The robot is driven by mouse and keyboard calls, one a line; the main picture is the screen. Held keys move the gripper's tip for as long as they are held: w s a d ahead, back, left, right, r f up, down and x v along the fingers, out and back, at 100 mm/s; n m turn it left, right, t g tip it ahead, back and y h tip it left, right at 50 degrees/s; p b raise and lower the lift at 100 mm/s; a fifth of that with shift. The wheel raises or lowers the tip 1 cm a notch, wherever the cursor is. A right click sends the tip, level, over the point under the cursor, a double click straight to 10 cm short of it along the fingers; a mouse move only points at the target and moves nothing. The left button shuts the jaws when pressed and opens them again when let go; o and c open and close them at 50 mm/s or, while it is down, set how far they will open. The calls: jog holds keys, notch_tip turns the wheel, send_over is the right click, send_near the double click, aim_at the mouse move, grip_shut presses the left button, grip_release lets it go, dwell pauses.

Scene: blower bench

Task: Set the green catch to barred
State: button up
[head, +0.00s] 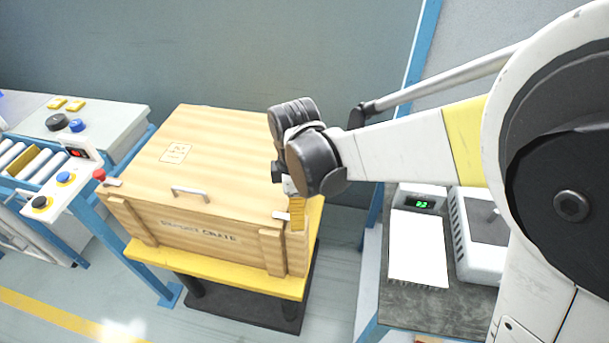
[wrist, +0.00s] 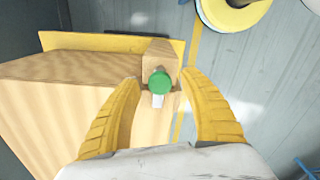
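The green catch (wrist: 160,82) shows in the wrist view as a round green knob with a short pale tab below it, at the end of a wooden batten on the crate. The wooden crate (head: 215,150) is closed, with its lid on. My gripper (wrist: 160,76) is open, with one yellow finger on each side of the green knob and a gap to each. In the head view my gripper (head: 298,212) is at the crate's front right corner, and the green knob is hidden there. I cannot tell which setting the catch is in.
A red-knobbed catch (head: 99,175) sits at the crate's front left corner. A metal handle (head: 190,192) is on the lid. The crate stands on a yellow-topped trolley (head: 205,272). A roller bench is at left; a dark-topped bench (head: 400,300) with a scale is at right.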

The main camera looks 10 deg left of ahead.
jog(key=shift+r, duration=0.1)
notch_tip(320, 180, up, 12)
dwell(0.4)
jog(key=s+d+m+t, duration=0.3)
jog(key=d+m, duration=0.7)
jog(key=d, duration=0.4)
jog(key=s+d+m+t, duration=0.4)
jog(key=d+m, duration=0.6)
jog(key=d, duration=0.5)
jog(key=shift+r+m, duration=0.4)
jog(key=shift+r, duration=0.05)
